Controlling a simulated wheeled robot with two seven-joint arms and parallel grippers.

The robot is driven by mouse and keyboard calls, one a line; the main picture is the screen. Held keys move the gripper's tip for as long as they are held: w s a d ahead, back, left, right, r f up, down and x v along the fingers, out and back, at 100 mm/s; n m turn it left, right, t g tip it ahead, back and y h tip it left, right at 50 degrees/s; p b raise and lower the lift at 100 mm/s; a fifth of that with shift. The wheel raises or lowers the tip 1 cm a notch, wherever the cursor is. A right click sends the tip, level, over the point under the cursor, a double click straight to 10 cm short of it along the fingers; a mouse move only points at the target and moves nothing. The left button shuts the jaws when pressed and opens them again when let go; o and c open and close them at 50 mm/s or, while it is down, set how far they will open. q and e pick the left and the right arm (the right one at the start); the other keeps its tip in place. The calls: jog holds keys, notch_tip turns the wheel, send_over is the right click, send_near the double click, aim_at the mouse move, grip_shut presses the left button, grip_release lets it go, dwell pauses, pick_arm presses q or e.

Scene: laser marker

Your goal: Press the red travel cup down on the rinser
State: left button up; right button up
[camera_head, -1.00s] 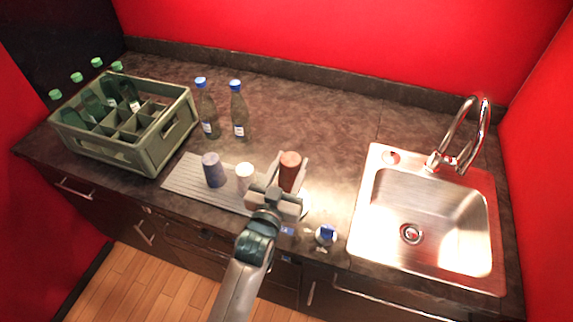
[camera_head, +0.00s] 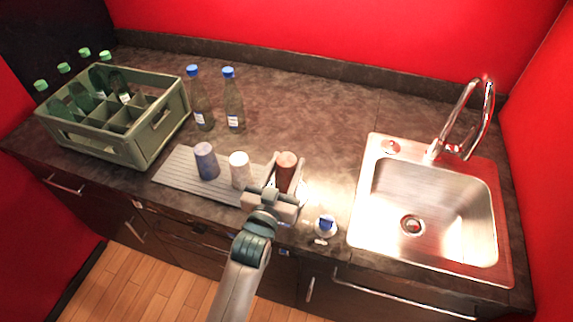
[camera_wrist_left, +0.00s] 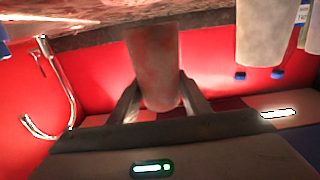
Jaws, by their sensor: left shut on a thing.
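The red travel cup (camera_head: 286,168) is upright at the right end of the ribbed grey drying mat (camera_head: 168,178). My left gripper (camera_head: 280,182) is shut on it from the front. In the left wrist view, which is upside down, the cup (camera_wrist_left: 155,65) sits between the two fingers. Whether its base touches the surface below is unclear. The likely rinser is a small round silver piece with a blue middle (camera_head: 326,227), near the counter's front edge, right of the cup and apart from it. My right gripper is not in view.
A white cup (camera_head: 240,168) and a blue-grey cup (camera_head: 206,160) stand left of the red cup. Two bottles with blue caps (camera_head: 233,105) stand behind. A green crate (camera_head: 145,150) is at left, a steel sink (camera_head: 430,215) at right.

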aim_at(283, 184)
pick_arm(q)
jog(key=shift+f+b, duration=0.4)
jog(key=shift+f, duration=0.65)
jog(key=shift+f, duration=0.15)
dwell(0.6)
jog(key=shift+f, duration=0.7)
dwell(0.8)
dwell(0.4)
